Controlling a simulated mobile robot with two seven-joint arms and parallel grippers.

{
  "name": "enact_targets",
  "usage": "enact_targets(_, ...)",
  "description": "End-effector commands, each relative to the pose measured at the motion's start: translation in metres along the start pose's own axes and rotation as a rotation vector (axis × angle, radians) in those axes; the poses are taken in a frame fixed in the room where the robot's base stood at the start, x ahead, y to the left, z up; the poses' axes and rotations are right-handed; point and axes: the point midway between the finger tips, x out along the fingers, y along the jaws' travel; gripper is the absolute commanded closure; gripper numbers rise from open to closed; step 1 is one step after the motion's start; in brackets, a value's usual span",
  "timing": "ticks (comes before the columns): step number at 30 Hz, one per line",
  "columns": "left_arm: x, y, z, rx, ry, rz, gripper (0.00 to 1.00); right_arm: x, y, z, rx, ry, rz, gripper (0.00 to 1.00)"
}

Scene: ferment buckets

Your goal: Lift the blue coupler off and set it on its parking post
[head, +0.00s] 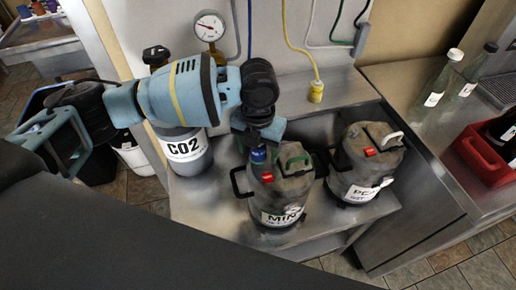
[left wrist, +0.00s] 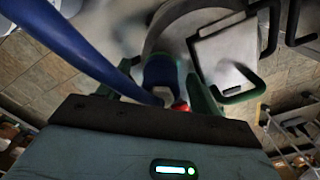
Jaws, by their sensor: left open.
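The blue coupler (head: 258,155) sits on top of the grey keg (head: 285,195) labelled MIN, the rest of the word being unclear. In the left wrist view the blue coupler (left wrist: 160,72) shows between the fingers. My left gripper (head: 259,143) is above the keg with its fingers around the coupler. It is open, with a finger on each side of the coupler in the left wrist view (left wrist: 160,90); contact cannot be told. The blue hose (left wrist: 75,48) runs off to the upper left there. I cannot make out the blue parking post. My right gripper is not in view.
A second keg (head: 362,170) stands close on the right. A yellow coupler (head: 316,92) with a yellow hose is at the back. The CO2 cylinder (head: 184,150) stands left, below my arm. Bottles (head: 440,80) and a red crate (head: 487,155) occupy the right counter.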

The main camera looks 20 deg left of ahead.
Motion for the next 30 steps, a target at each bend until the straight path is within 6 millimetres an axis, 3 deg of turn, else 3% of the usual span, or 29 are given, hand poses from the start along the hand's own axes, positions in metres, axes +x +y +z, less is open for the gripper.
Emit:
enact_targets(9, 0.0060, -0.0001, 0.0001, 0.001, -0.001, 0.000, 0.35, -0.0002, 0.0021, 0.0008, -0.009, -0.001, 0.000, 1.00)
enact_targets(21, 0.0057, -0.0002, 0.0001, 0.001, -0.001, 0.000, 0.87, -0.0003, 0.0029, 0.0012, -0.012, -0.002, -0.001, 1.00)
enact_targets(30, 0.0036, -0.0003, 0.0003, 0.001, -0.001, -0.001, 0.88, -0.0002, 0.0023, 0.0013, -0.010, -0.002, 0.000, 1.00)
